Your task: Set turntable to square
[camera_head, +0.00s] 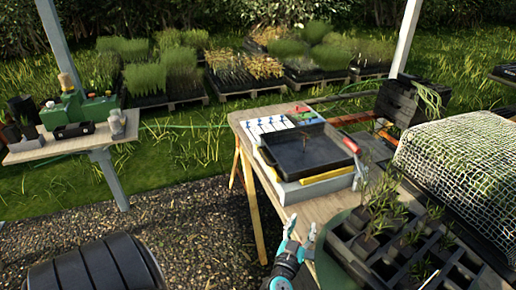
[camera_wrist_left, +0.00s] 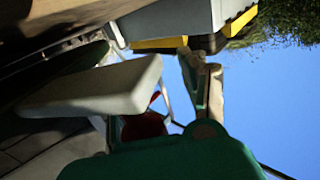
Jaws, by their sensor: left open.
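A black cell tray (camera_head: 345,262) with several young plants sits at the lower right of the head view. A green rounded surface (camera_head: 326,266) shows at its left edge, apparently the turntable; most of it is hidden under the tray. The tray's edges look turned relative to the table edges. My left gripper (camera_head: 302,228) is open and empty, just left of the tray's near-left corner, over the table's front edge. In the left wrist view my open fingers (camera_wrist_left: 172,62) have nothing between them. My right gripper is not in view.
A black shallow tray (camera_head: 268,154) rests on a grey box with yellow edges on the wooden table (camera_head: 310,212). A netted cover (camera_head: 460,165) stands at the right. Bare wood lies left of the cell tray.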

